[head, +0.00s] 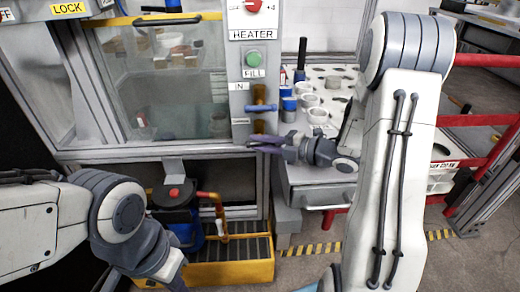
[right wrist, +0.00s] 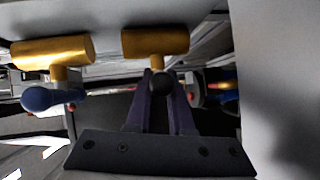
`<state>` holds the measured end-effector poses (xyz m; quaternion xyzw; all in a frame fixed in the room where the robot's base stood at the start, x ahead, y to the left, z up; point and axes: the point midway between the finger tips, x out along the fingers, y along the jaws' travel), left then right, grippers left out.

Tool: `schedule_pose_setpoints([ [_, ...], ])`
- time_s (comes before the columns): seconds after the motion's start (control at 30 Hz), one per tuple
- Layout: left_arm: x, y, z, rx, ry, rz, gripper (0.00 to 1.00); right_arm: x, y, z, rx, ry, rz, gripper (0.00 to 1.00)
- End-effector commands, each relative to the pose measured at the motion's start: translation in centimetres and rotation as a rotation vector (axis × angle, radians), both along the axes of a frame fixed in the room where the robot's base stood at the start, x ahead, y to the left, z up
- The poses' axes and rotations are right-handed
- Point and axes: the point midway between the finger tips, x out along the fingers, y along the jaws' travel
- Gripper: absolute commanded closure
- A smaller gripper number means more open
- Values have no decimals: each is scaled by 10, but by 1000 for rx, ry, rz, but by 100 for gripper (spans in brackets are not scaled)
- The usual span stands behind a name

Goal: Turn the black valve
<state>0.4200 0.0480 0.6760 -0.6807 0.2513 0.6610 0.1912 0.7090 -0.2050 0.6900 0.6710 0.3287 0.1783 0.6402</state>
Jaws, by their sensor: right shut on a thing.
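The black valve has a brass body and a dark round-ended handle (right wrist: 162,84). In the right wrist view its brass body (right wrist: 155,41) is above the handle. My right gripper (right wrist: 161,90) has its two purple fingers on either side of the handle and is shut on it. In the head view the gripper (head: 256,144) reaches the lower brass fitting (head: 258,127) on the grey panel, and the handle is hidden there. A blue-handled valve (head: 261,108) is just above it, apart from the fingers. My left arm is at the lower left; its gripper is out of view.
The panel with HEATER knob (head: 254,6) and green FILL button (head: 253,60) stands above the valves. A glass-fronted tank (head: 165,80) is to the left. A bench with white cups (head: 318,116) is to the right. A yellow tray (head: 240,271) lies below.

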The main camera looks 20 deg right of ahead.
Motion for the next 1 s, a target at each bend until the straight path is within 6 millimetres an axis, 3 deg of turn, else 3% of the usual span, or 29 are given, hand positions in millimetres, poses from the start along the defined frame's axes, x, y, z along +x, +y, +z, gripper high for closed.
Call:
schedule_pose_setpoints([
  [0.2, 0, 0, -12, 0, 0, 0, 100, 0, 0, -3, 78, -20, -2, 100],
  [0.77, 0, 0, -14, 0, 0, 0, 100, 1, 0, 0, 108, -29, -2, 100],
  [0.8, 0, 0, -14, 0, 0, 0, 100, 1, 0, 0, 108, -29, -2, 76],
  [0.87, 0, 0, -14, 0, 0, 0, 100, 1, 0, 0, 107, -29, -2, 53],
  [1.0, 0, 0, -14, 0, 0, 0, 100, 0, 0, 0, 107, -29, -2, 50],
])
